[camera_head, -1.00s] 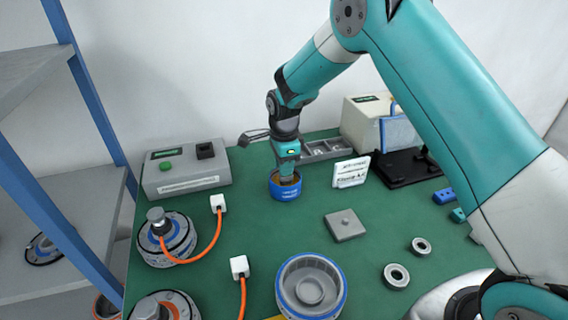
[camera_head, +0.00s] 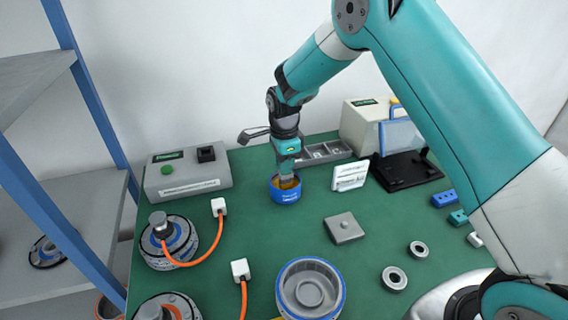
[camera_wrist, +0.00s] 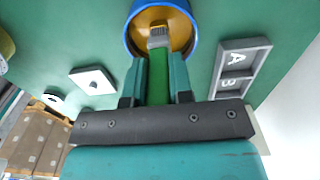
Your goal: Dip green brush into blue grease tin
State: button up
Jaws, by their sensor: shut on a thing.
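The blue grease tin (camera_head: 286,194) stands on the green bench in the head view, with amber grease inside. In the wrist view the tin (camera_wrist: 132,36) shows its blue rim and amber inside. My gripper (camera_head: 287,172) points down right above the tin. In the wrist view my gripper (camera_wrist: 158,75) is shut on the green brush (camera_wrist: 158,90). The brush's pale bristle end lies within the tin's rim as seen from the wrist. Whether the bristles touch the grease I cannot tell. In the head view the fingers mostly hide the brush.
A grey tray (camera_head: 322,153) with lettered compartments lies just behind the tin. A white sign (camera_head: 350,177) stands to its right. A grey control box (camera_head: 187,173) is at the left. A grey block (camera_head: 343,228) and a motor housing (camera_head: 311,288) lie in front.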

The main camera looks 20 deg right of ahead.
jog(key=shift+r+p, duration=2.1)
jog(key=shift+r, duration=1.1)
